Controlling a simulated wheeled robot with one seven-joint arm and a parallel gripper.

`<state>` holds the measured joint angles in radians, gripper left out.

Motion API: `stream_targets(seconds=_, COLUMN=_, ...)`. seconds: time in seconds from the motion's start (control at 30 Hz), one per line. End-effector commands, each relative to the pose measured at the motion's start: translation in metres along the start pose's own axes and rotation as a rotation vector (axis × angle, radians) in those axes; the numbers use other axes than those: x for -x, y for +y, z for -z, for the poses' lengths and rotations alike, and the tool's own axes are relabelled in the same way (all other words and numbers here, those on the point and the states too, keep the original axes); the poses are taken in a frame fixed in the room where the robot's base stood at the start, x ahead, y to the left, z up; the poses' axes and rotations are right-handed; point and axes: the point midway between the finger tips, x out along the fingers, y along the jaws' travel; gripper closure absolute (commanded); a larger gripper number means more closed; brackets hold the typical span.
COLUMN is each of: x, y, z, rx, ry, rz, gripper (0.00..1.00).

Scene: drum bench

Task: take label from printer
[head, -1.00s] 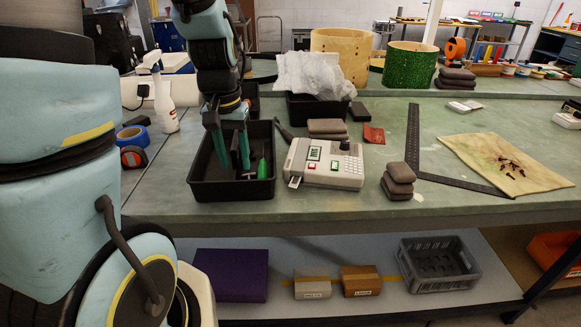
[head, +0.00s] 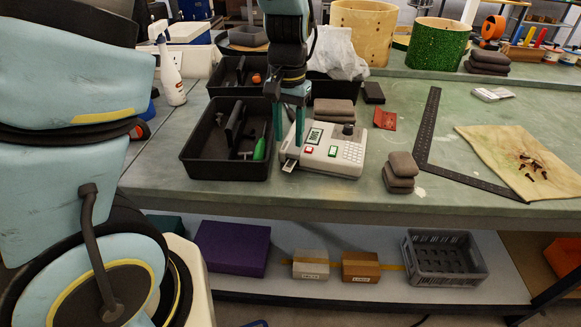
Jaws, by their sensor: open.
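The label printer (head: 348,168) is a white box with a keypad, a small green display, and red and green buttons. It stands on the green bench right of a black tray. A small pale label (head: 288,166) sticks out of its front left corner. My gripper (head: 289,143) points down with its teal fingers apart, over the left end of the printer, just behind and above the label. Nothing shows between the fingers. Whether the fingertips touch the printer I cannot tell.
The black tray (head: 190,172) holds a green-handled tool (head: 259,149). Stacked dark pads (head: 401,166) stand right of the printer, near a black metal square (head: 424,135). More pads (head: 333,108) and a red piece (head: 385,118) lie behind it. The bench front edge is close.

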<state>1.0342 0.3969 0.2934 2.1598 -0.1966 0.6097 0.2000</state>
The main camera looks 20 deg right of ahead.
Motion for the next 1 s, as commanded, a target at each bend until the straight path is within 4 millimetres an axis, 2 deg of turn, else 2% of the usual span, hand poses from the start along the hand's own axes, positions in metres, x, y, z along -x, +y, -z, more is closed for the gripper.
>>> stream_targets(seconds=0.03, x=-0.010, y=0.000, z=0.000, rx=0.000, ry=-0.001, rz=0.000, gripper=0.53)
stream_targets(seconds=0.6, x=-0.062, y=-0.001, z=0.000, rx=0.001, ry=0.000, rz=0.000, gripper=0.53)
stream_targets(seconds=0.8, x=-0.075, y=-0.001, z=0.000, rx=0.002, ry=0.000, rz=0.000, gripper=0.53)
stream_targets(seconds=1.0, x=-0.077, y=0.000, z=0.000, rx=0.001, ry=0.001, rz=0.000, gripper=0.53)
